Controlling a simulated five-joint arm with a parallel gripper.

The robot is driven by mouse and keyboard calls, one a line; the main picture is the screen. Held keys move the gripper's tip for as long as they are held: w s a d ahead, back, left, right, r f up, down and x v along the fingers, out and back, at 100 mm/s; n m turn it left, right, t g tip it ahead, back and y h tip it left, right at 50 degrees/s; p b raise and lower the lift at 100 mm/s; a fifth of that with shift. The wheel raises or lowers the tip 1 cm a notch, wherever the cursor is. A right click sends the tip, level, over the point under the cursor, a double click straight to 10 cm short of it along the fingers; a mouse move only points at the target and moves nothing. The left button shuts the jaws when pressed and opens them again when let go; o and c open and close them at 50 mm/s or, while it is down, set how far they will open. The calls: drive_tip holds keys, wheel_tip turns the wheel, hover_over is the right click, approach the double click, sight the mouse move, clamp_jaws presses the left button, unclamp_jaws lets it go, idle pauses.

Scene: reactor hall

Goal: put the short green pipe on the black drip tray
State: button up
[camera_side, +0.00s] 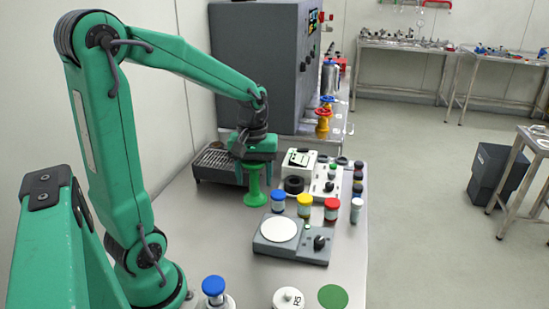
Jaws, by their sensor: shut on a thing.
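The short green pipe (255,187), with a wide flange at its lower end, is upright below my gripper (253,163). My gripper is shut on its upper part, and the jaws hide the top of the pipe. The pipe is over the grey worktop, and I cannot tell whether its lower flange touches the surface. The black drip tray (205,176), with a slotted grate on top, sits to the left of the pipe against the large grey cabinet. My gripper hides part of the tray's right side.
A grey scale with a white plate (279,229) stands in front of the pipe. Jars with blue (278,196), yellow (304,200) and red (331,204) lids stand right of it. A white device (300,163) is behind. The large grey cabinet (255,65) rises behind the tray.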

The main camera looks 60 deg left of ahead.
drive_tip(key=w+a+r+m, duration=0.1)
drive_tip(key=w+a+r, duration=0.2)
drive_tip(key=a, duration=0.6)
drive_tip(key=w+a+r+m, duration=0.1)
drive_tip(key=w+a+r, duration=0.3)
drive_tip(key=a, duration=0.5)
drive_tip(key=shift+w+r, duration=0.3)
drive_tip(key=shift+w, duration=0.3)
drive_tip(key=s+a+f, duration=0.3)
drive_tip(key=a+f, duration=0.4)
drive_tip(key=a, duration=0.4)
drive_tip(key=shift+s, duration=0.4)
drive_tip(key=shift+d+f, duration=0.1)
drive_tip(key=shift+f, duration=1.95)
